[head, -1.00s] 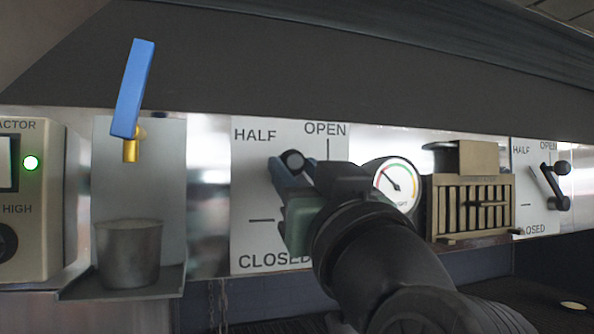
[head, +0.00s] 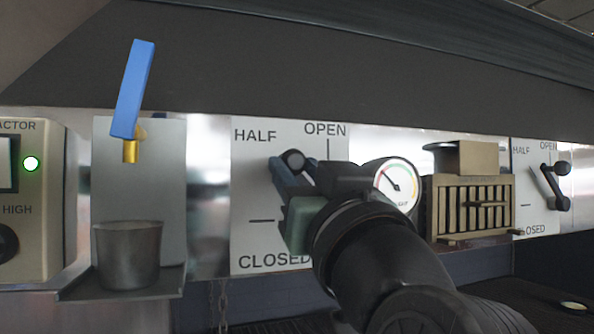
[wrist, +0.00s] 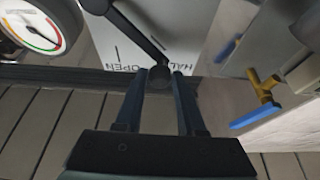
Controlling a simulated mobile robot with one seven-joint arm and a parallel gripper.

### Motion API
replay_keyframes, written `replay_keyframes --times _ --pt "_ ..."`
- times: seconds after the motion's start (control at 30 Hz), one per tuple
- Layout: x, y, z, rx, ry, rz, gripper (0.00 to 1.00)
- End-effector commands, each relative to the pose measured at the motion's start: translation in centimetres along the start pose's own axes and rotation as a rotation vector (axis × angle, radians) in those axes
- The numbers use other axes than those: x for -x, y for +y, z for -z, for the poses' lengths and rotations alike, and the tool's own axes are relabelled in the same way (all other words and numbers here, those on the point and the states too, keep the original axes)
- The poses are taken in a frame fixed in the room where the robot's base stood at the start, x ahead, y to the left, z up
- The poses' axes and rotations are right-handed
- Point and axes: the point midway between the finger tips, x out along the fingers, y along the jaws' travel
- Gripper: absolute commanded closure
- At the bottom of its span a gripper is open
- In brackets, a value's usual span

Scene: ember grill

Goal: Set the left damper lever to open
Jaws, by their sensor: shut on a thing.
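The left damper plate (head: 250,205) is white, with HALF at upper left, OPEN at upper right and CLOSED at the bottom. The dark knob of its lever (head: 293,161) stands between the HALF and OPEN labels. My gripper (head: 296,170) is at the knob and hides most of the lever and its pivot. In the wrist view, which shows the plate upside down, the knob (wrist: 160,77) sits between the two fingertips of my gripper (wrist: 160,84), shut on it. The lever bar runs up and left from the knob there.
A round gauge (head: 396,187) and a slatted vent box (head: 474,205) are right of my gripper. A second damper lever (head: 556,185) is farther right. At left are a blue-handled tap (head: 133,90) and a metal cup (head: 128,255). A dark hood (head: 300,75) hangs above.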

Motion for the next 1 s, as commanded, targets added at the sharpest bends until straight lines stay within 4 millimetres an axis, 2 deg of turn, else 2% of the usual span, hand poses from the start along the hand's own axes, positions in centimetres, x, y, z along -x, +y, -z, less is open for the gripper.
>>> replay_keyframes --times 0.37,0.7,1.0 --pt "-0.6 1.4 1.5 -0.180 0.000 -0.075 1.00" --pt "-1.2 3.8 2.9 -0.449 0.001 -0.187 1.00" --pt "-1.3 5.6 3.2 -0.632 0.002 -0.261 1.00"
